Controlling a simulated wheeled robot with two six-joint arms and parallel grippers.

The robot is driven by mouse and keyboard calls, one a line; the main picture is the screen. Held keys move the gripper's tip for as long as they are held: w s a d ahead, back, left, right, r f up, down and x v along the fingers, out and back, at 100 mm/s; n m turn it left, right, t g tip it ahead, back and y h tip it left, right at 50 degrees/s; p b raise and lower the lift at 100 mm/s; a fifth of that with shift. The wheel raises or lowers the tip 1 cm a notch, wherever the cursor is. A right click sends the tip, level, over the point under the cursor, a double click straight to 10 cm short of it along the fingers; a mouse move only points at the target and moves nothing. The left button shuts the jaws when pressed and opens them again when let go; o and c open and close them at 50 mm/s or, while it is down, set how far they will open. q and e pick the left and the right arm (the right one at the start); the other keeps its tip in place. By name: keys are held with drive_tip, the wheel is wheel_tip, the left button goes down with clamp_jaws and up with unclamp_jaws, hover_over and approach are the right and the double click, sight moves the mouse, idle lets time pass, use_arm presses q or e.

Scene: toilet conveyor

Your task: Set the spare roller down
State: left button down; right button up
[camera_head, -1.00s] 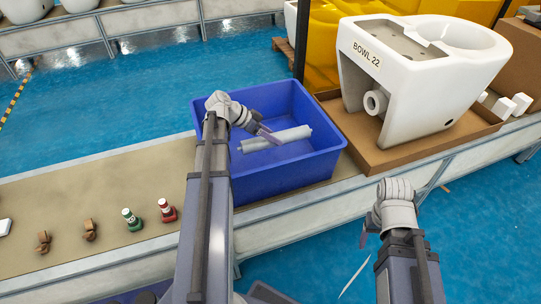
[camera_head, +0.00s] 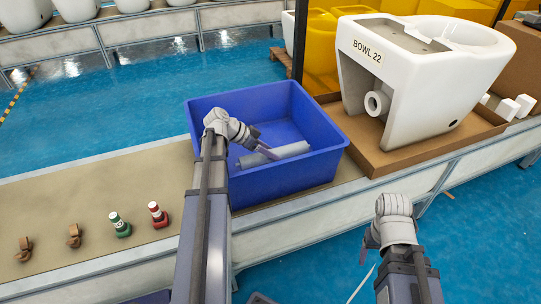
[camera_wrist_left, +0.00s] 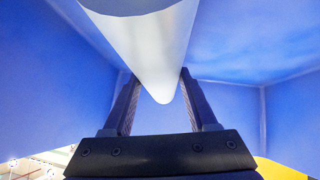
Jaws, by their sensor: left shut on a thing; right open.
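The spare roller (camera_head: 286,151) is a pale grey cylinder inside the blue bin (camera_head: 331,152) on the conveyor. My left gripper (camera_head: 265,152) reaches into the bin and is shut on the roller. In the left wrist view the roller (camera_wrist_left: 155,50) lies between the two dark fingers (camera_wrist_left: 158,102), with blue bin walls around it. Whether the roller touches the bin floor is hard to tell. My right gripper (camera_head: 366,249) is open and empty over the blue floor, in front of the conveyor.
A white toilet bowl marked BOWL 22 (camera_head: 433,75) stands on a cardboard tray (camera_head: 385,163) right of the bin. Belt between is bare.

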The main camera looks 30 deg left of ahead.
use_arm(q)
drive_tip(key=shift+f+b, duration=0.4)
drive_tip(key=shift+b, duration=0.05)
drive_tip(key=shift+f, duration=0.2)
drive_tip(key=shift+c, duration=1)
unclamp_jaws()
drive_tip(key=shift+r, duration=0.2)
